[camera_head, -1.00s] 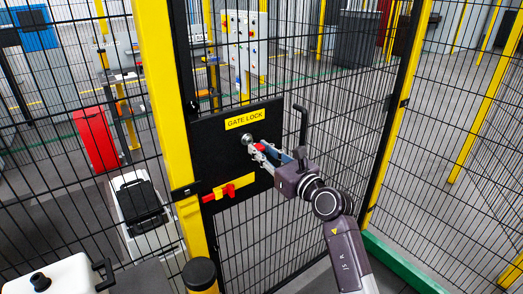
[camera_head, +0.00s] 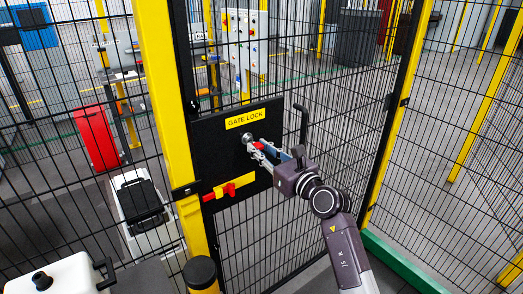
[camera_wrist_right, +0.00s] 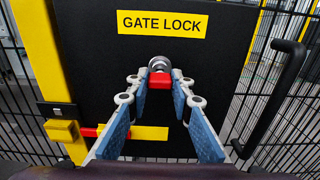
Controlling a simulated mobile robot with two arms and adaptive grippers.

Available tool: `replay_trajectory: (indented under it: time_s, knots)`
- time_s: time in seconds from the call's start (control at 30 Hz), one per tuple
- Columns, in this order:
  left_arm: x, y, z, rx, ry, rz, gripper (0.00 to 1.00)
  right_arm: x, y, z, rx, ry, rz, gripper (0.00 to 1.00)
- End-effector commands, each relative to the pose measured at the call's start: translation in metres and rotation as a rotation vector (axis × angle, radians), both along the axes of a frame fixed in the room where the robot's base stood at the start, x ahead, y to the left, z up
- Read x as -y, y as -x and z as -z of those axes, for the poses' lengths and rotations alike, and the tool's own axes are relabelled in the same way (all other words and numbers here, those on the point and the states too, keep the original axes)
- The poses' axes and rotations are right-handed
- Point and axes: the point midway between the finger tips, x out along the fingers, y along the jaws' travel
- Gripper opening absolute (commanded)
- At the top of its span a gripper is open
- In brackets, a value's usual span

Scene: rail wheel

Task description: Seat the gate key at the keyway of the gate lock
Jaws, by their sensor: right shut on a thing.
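The gate lock is a black panel (camera_head: 232,160) with a yellow GATE LOCK label (camera_wrist_right: 162,24) and a round silver lock cylinder (camera_head: 247,137), which also shows in the right wrist view (camera_wrist_right: 159,62). My right gripper (camera_wrist_right: 160,84) is shut on the red gate key (camera_wrist_right: 160,78), held between its blue-padded fingertips right in front of the cylinder. The key's red part also shows in the head view (camera_head: 259,146). The key's front end is hidden, so I cannot tell whether it is in the keyway. My left gripper is not in view.
A red and yellow bolt (camera_head: 229,188) sits low on the panel's left. A black handle (camera_wrist_right: 275,95) stands to the right of the panel. A yellow post (camera_head: 166,110) and black mesh fencing surround the lock.

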Motion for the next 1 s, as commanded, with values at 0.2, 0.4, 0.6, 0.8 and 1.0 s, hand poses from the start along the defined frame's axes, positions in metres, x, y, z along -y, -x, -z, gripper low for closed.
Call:
replay_trajectory:
  time_s: [0.2, 0.4, 0.6, 0.8, 1.0]
  knots:
    - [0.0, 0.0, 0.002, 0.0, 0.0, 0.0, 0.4, -0.003, -0.005, -0.001, 0.002, -0.001, 0.0, 0.0]
    - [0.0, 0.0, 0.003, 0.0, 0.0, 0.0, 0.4, -0.006, -0.009, 0.0, 0.001, -0.001, 0.0, 0.0]
    - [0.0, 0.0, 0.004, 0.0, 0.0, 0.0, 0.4, -0.009, -0.013, 0.0, 0.001, -0.001, 0.0, 0.0]
    - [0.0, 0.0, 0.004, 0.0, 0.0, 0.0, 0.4, -0.01, -0.013, 0.0, 0.001, -0.001, 0.0, 0.0]
    - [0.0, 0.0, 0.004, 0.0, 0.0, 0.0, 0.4, -0.01, -0.013, 0.0, 0.001, -0.001, 0.0, 0.41]
